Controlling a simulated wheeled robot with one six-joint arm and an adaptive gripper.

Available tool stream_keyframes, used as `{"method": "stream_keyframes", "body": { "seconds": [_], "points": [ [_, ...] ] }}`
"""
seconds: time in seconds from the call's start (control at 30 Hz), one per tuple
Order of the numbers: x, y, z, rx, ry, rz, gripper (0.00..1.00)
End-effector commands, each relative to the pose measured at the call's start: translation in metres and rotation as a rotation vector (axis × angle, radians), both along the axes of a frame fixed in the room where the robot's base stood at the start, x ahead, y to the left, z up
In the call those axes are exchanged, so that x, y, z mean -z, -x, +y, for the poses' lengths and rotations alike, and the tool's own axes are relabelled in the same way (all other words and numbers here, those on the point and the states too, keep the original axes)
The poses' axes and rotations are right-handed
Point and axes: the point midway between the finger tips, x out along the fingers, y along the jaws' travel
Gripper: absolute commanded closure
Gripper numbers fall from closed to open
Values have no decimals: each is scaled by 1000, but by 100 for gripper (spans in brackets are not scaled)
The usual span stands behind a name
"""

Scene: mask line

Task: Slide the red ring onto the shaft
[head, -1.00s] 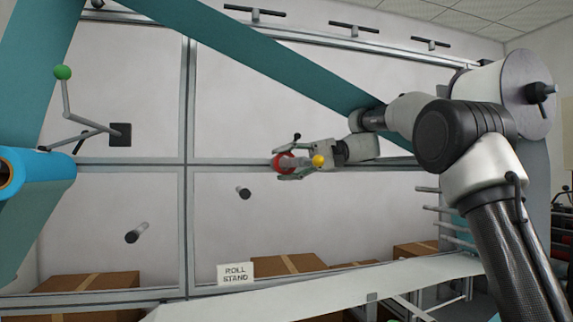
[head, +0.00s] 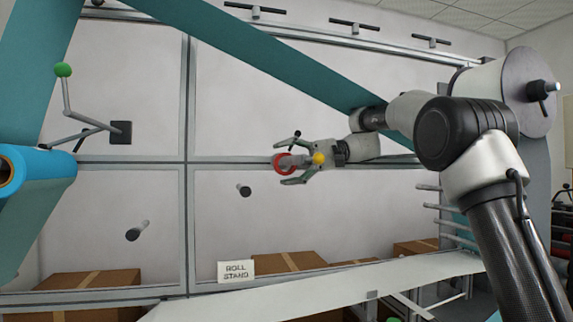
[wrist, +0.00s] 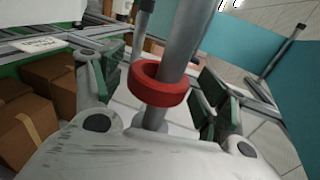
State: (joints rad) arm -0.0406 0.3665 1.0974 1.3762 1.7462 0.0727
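The red ring (head: 281,165) is around the grey shaft (head: 297,160) in the middle of the head view. The shaft's near end carries a yellow ball (head: 319,159). In the wrist view the red ring (wrist: 158,90) encircles the shaft (wrist: 184,35), which shows above and below it. My gripper (head: 290,159) is open, one finger above the ring and one below it in the head view. In the wrist view the fingers of my gripper (wrist: 158,80) stand apart on both sides of the ring, with gaps visible. The gripper's body hides the lower part of the shaft there.
Two dark-tipped rollers (head: 244,190) and (head: 136,231) stick out of the wall panel. A green-knobbed lever (head: 63,70) and a teal roll (head: 45,168) are at left. A teal web (head: 270,55) runs overhead. Boxes (head: 95,283) stand below.

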Motion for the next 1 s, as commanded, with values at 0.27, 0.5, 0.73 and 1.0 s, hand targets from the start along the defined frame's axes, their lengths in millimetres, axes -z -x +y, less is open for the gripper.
{"method": "stream_keyframes", "body": {
  "seconds": [0.27,0.5,0.73,1.0],
  "points": [
    [0,0,-1,0,0,0,24],
    [-6,-7,-32,4,0,-1,24],
    [-17,-17,-82,4,0,-1,24],
    [-24,-23,-113,1,0,0,24]
  ]
}}
